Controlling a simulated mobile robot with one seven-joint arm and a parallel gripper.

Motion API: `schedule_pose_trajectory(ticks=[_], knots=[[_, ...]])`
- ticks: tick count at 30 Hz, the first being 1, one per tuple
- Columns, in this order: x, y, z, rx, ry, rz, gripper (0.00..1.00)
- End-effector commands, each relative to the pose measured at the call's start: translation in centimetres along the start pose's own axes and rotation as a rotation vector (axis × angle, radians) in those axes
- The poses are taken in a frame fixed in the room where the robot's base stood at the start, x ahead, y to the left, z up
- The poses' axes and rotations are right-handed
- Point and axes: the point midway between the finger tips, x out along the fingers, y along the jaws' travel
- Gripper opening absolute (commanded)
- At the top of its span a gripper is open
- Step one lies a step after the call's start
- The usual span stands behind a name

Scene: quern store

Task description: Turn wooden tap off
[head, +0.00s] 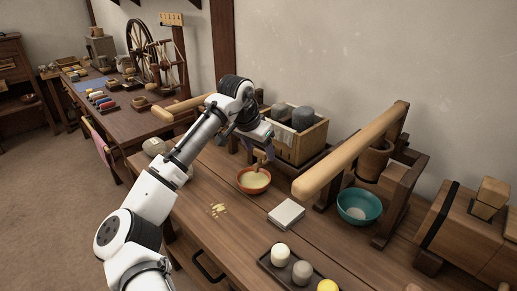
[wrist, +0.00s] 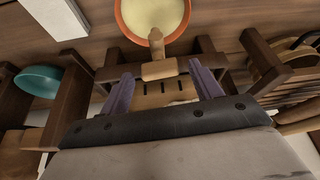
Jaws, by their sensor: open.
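The wooden tap (wrist: 157,43) is a light wooden peg with a rounded end, just ahead of my fingertips in the wrist view. A pale wooden block (wrist: 160,70) lies behind it, between the finger ends. My gripper (wrist: 161,69) is open, with one purple finger on each side; I cannot tell whether either touches the wood. In the head view the tap (head: 261,157) shows above an orange bowl (head: 254,190) of pale yellow contents. My gripper (head: 256,141) is just above and behind it there, partly hidden by my arm. The tap's exact turn is unclear.
A wooden crate of grey stones (head: 318,142) stands behind my gripper. A long wooden lever (head: 350,150) and a teal bowl (head: 358,208) are to the right. A white block (head: 286,214) and a dark tray (head: 307,281) lie in front.

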Motion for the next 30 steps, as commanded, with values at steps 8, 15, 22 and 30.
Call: schedule_pose_trajectory(ticks=[8,15,22,30], knots=[[0.27,-0.01,-0.01,0.000,0.001,0.000,0.64],[0.24,0.00,-0.01,0.000,0.000,0.000,0.37],[0.14,0.02,-0.07,0.006,0.000,0.003,0.19],[0.01,-0.04,-0.14,0.109,-0.001,0.047,0.19]])
